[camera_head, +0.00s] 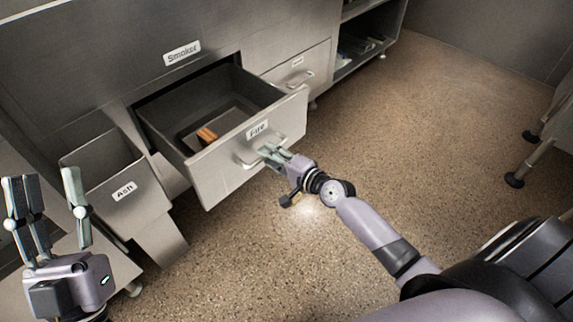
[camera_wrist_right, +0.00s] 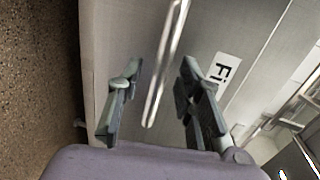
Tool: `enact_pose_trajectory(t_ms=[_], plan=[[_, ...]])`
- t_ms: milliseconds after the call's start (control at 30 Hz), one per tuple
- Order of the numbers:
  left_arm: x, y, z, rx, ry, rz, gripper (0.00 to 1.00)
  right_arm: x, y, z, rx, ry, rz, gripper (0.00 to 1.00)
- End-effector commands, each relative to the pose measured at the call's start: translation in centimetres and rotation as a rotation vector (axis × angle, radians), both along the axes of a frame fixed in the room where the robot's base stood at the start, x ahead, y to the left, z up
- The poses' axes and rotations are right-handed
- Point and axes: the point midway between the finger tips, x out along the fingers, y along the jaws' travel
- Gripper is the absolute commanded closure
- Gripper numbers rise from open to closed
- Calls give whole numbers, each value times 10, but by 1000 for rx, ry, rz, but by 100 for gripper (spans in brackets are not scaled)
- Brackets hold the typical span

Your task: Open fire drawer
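The fire drawer (camera_head: 222,168), a grey metal drawer labelled "Fire", stands pulled well out of the cabinet in the head view; its front also shows in the right wrist view (camera_wrist_right: 215,35). Its bar handle (camera_head: 250,156) is on the front, below the label. My right gripper (camera_head: 274,156) is at the handle. In the right wrist view, the handle (camera_wrist_right: 163,75) runs between the two spread fingers (camera_wrist_right: 158,95), with gaps on both sides. My left gripper (camera_head: 50,205) is open and empty at the lower left, away from the drawer.
An open bin labelled "Ash" (camera_head: 128,193) stands left of the fire drawer. Inside the drawer lies an orange-brown thing (camera_head: 206,135). A closed drawer (camera_head: 305,75) and open shelves (camera_head: 355,62) are to the right. The speckled floor (camera_head: 420,120) is clear.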

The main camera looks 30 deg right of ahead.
Motion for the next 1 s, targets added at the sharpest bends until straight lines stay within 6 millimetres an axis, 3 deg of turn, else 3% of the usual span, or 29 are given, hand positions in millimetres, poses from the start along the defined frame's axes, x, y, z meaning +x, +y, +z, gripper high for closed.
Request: enact_pose_trajectory(t_ms=[200, 433, 633, 1000], plan=[[0, 0, 0, 1, 0, 1, 60, -47, -17, 8, -5, 5, 2, 67], [0, 0, 0, 1, 0, 1, 60, -81, -29, 17, -3, 3, 1, 67], [0, 0, 0, 0, -1, 1, 60, -92, -33, 20, 0, 1, 1, 67], [0, 0, 0, 0, -1, 1, 60, -92, -33, 20, 0, 1, 0, 67]])
